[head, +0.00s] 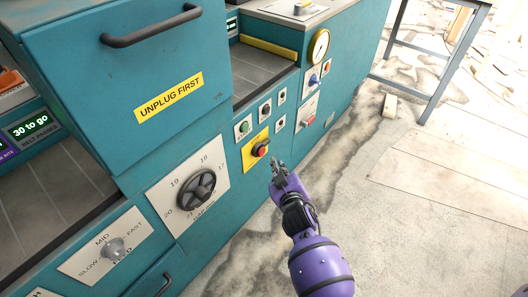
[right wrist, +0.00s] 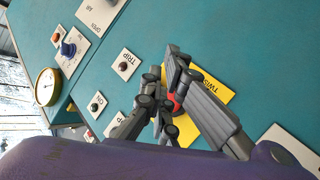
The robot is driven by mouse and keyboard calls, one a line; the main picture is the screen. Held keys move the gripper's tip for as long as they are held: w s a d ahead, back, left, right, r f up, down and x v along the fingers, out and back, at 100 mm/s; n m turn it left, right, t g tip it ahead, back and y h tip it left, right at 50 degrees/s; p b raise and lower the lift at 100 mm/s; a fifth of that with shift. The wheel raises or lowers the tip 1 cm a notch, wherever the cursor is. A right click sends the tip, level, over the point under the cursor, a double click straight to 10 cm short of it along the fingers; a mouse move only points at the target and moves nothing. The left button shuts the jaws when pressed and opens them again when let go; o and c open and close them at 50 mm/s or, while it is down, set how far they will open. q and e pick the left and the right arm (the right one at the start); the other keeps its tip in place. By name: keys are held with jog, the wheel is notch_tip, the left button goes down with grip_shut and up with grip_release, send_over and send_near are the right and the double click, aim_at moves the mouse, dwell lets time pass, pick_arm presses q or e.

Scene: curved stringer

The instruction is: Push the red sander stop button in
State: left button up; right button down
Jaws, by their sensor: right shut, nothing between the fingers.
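The red stop button (head: 261,151) sits on a yellow plate (head: 250,156) on the teal machine's front panel. In the right wrist view the red button (right wrist: 174,101) shows only partly, behind my fingers, with its yellow plate (right wrist: 214,91) around it. My right gripper (head: 275,163) is shut and empty, just right of the button in the head view. In the right wrist view its fingers (right wrist: 175,68) cross in front of the plate. I cannot tell whether they touch the button. My left gripper is not in view.
A green button (head: 244,127) and small dark buttons sit close by on white plates. A black dial (head: 197,188) is lower left. A round gauge (head: 319,46) and a blue knob (head: 313,79) are farther along the panel. The floor (head: 400,200) at right is mostly open.

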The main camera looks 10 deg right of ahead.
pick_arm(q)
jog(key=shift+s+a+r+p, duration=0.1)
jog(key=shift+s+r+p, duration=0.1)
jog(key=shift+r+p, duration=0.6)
pick_arm(e)
jog(key=s+d, duration=0.2)
jog(key=shift+s, duration=0.35)
